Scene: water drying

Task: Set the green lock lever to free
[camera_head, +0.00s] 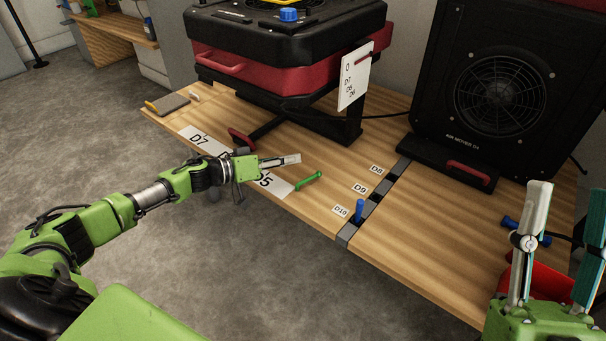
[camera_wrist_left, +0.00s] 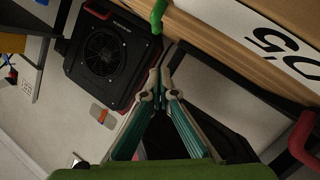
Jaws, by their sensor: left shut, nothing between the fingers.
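The green lock lever (camera_head: 308,181) sits at the front edge of the wooden table, just right of the white strip marked D5. It also shows at the top of the left wrist view (camera_wrist_left: 158,14), partly cut off. My left gripper (camera_head: 297,159) is shut and empty, slightly left of and beyond the green lever in the head view, apart from it. In the left wrist view the fingertips (camera_wrist_left: 160,82) meet, with the lever above them in the picture. My right gripper (camera_head: 567,205) is open at the lower right, far from the lever.
A red lever (camera_head: 241,139) is left of my left gripper. A blue lever (camera_head: 359,210) stands near label D10 (camera_head: 340,210). A black and red machine (camera_head: 285,75) and a black air mover (camera_head: 500,90) stand behind. The wood between the levers is clear.

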